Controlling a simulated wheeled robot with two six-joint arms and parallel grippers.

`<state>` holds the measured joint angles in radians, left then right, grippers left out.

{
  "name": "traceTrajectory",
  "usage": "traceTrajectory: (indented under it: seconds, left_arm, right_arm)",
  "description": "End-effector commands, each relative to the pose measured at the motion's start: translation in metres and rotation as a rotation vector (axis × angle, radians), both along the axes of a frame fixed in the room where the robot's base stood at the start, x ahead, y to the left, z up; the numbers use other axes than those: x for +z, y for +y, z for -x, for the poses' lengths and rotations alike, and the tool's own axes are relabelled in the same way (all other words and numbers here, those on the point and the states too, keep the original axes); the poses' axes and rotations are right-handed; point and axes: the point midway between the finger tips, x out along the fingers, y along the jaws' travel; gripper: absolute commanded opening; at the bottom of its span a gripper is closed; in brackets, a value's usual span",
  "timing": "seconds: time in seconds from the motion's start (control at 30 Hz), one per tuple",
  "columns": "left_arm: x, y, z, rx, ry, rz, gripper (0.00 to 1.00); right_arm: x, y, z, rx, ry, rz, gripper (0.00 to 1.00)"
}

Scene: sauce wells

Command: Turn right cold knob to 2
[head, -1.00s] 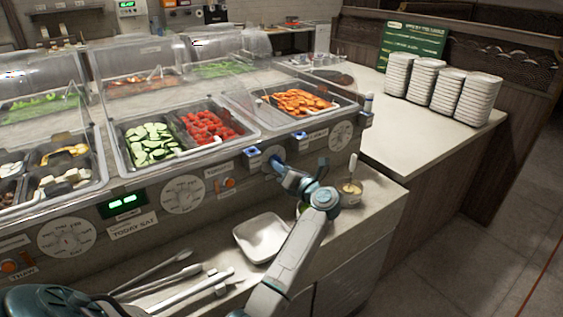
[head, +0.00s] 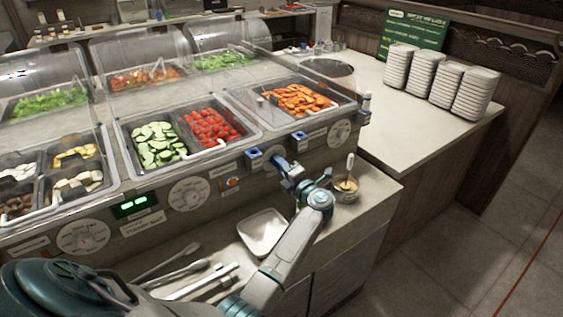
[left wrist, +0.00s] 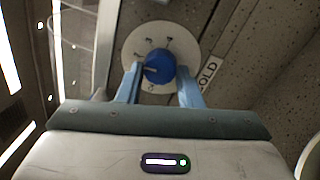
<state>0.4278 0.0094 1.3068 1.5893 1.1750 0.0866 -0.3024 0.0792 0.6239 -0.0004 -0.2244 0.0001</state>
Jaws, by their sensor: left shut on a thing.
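A blue knob (left wrist: 161,66) sits on a round white dial (left wrist: 184,46) in the left wrist view, with a COLD label (left wrist: 206,76) to its right. The knob's dark mark points left in that view; the small numbers round the dial are too blurred to read surely. My left gripper (left wrist: 160,84) is shut on the knob, one finger on each side. In the head view my left gripper (head: 277,160) is at the front panel, and it hides the knob there. My right gripper is not in view.
Beneath the panel, a white square dish (head: 263,232) and a sauce cup (head: 345,190) with a spoon stand on the ledge beside my arm. Tongs (head: 180,272) lie left. Blue pieces (head: 254,153) jut from the panel near my gripper. Plate stacks (head: 440,85) are farther right.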

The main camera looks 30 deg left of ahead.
Motion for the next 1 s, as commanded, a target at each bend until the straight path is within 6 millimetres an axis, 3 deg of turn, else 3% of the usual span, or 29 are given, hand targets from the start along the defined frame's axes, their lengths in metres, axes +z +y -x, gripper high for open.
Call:
traceTrajectory:
  seconds: [0.63, 0.67, 0.73, 1.0]
  left_arm:
    - [-0.0012, 0.0000, 0.0003, 0.000, 0.044, -0.017, 0.10]
    - [-0.0012, -0.0001, 0.0002, 0.000, 0.044, -0.017, 0.39]
    - [-0.0010, -0.0001, 0.0002, -0.001, 0.044, -0.018, 0.52]
    - [-0.0005, -0.0003, 0.0001, -0.001, 0.043, -0.017, 0.54]
  right_arm:
    - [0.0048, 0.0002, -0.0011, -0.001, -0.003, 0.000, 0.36]
    - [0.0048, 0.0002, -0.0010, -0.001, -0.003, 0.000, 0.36]
    - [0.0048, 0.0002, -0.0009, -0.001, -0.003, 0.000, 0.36]
    - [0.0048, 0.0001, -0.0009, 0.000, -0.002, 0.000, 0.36]
